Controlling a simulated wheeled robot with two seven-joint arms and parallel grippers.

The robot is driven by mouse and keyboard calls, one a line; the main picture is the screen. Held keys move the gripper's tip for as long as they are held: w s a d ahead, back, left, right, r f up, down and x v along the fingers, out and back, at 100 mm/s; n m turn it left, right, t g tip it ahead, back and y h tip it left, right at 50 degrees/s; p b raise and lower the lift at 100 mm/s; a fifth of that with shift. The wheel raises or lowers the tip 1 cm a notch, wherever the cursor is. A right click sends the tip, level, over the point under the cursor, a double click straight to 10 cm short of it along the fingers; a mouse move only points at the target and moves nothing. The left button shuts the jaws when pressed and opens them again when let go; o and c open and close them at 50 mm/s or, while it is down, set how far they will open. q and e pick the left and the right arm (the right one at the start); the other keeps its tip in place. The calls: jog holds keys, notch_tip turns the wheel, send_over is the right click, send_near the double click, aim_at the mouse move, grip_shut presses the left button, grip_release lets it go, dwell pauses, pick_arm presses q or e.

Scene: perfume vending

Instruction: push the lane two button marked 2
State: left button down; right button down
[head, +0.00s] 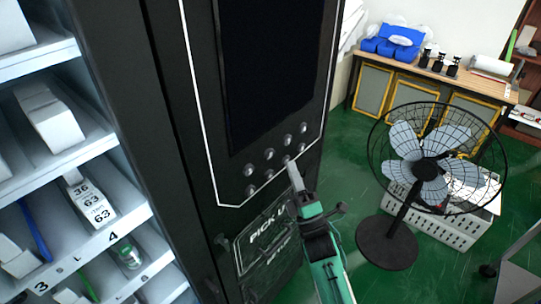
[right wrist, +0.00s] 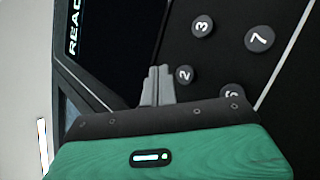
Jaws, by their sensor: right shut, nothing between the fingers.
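The button marked 2 (right wrist: 184,75) is a dark round knob with a white digit on the black panel in the right wrist view. My right gripper (right wrist: 159,71) is shut and empty, with its grey fingertips just left of that button in the picture. I cannot tell whether they touch it or the panel. In the head view my right gripper (head: 292,165) points up at the lower right of the button cluster (head: 269,154). The digits are too small to read there. My left gripper is out of view.
Buttons marked 3 (right wrist: 202,26) and 7 (right wrist: 259,38) are close by, with another button (right wrist: 232,94) partly hidden. A pick-up flap (head: 268,240) is below the panel. Shelves with boxes (head: 50,115) stand left. A fan (head: 420,165) stands on the green floor at right.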

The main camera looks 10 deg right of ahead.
aim_at(272, 150)
jog(key=w+a+b, duration=0.1)
jog(key=w+a, duration=0.1)
jog(key=shift+w+a, duration=0.1)
jog(key=shift+w, duration=0.25)
dwell(1.3)
jog(key=shift+w, duration=0.1)
dwell(0.5)
jog(key=shift+w+a+b, duration=0.25)
jog(key=shift+b, duration=0.1)
jog(key=shift+w+a, duration=0.25)
jog(key=shift+w, duration=0.05)
dwell(0.6)
jog(key=shift+s+d, duration=0.1)
jog(key=shift+s, duration=0.05)
dwell(0.3)
jog(key=shift+s+d, duration=0.4)
jog(key=shift+s, duration=0.15)
